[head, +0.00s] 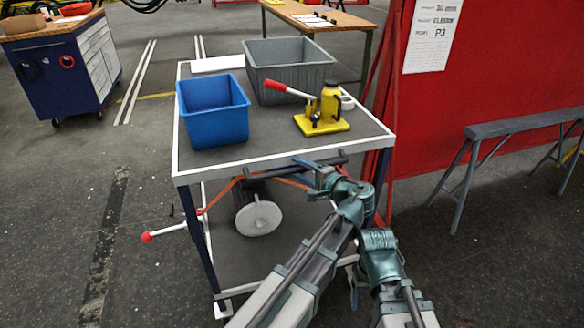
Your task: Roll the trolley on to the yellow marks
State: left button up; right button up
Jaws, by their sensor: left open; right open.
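The trolley (262,160) has a grey top, a pale rim and dark legs, with a lower shelf. A dark handle bar (335,161) runs along its near edge. My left gripper (309,176) is open at this bar, close to the near edge; whether it touches the bar I cannot tell. My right gripper (352,289) is open, lower, beside the trolley's near right side and mostly hidden by my arms. A yellow strip (153,97) lies on the floor left of the trolley; its part behind the trolley is hidden.
On the trolley stand a blue bin (214,112), a grey bin (290,72) and a yellow jack (324,115). A red panel (500,80) and grey trestle (520,124) stand right. A blue cabinet (50,85) stands back left.

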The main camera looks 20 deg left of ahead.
pick_arm(q)
jog(key=shift+d, duration=0.1)
grip_shut()
dwell(1.3)
